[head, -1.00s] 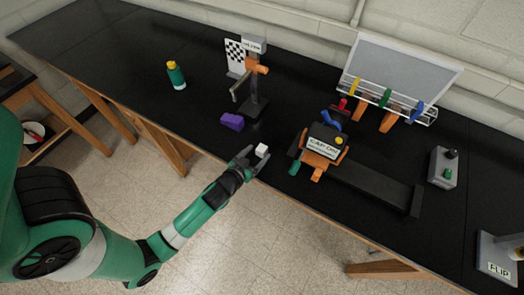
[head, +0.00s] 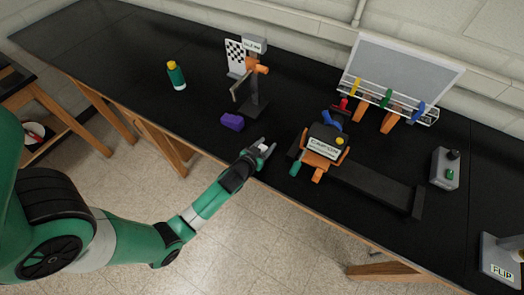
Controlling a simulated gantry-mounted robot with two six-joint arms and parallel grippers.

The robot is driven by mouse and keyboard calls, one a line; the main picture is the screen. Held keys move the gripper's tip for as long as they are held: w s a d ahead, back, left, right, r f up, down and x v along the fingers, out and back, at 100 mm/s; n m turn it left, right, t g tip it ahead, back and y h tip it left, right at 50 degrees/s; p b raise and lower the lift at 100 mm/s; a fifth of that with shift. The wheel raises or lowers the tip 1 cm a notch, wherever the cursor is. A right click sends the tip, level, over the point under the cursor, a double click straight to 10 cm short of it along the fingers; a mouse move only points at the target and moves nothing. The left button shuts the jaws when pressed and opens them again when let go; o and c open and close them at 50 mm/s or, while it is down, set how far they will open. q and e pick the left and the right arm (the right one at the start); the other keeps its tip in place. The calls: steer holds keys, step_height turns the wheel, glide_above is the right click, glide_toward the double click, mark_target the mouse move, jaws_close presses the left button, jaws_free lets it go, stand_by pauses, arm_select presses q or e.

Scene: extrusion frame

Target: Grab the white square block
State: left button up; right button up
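The small white square block (head: 263,148) is near the table's front edge, just right of the purple block. My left gripper (head: 262,149) is at the block, with its fingers reaching around it. Much of the block is hidden by the fingers. The fingers look spread, but the view is too small to tell whether they press on the block. My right gripper is out of view.
A purple block (head: 232,122) lies left of the gripper. An orange and black device (head: 322,147) stands close on the right. A stand with an orange clamp (head: 255,88) is behind. A green bottle (head: 176,76) stands at the left on the black table (head: 130,62).

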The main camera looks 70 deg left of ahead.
arm_select(q)
jaws_close()
steer(key=shift+r+p, duration=0.3)
steer(key=shift+r, duration=0.25)
steer(key=r+p, duration=0.1)
steer(key=r, duration=0.2)
steer(key=shift+s+r+p, duration=0.2)
steer(key=shift+s+p, duration=0.15)
steer(key=s+r+p, duration=0.1)
steer(key=s+r, duration=0.3)
steer(key=s, duration=0.2)
steer(key=s+d+r+p, duration=0.1)
steer(key=s+r+p, duration=0.1)
steer(key=s+r, duration=0.2)
steer(key=s, duration=0.3)
steer(key=shift+s+r, duration=0.15)
steer(key=shift+r, duration=0.15)
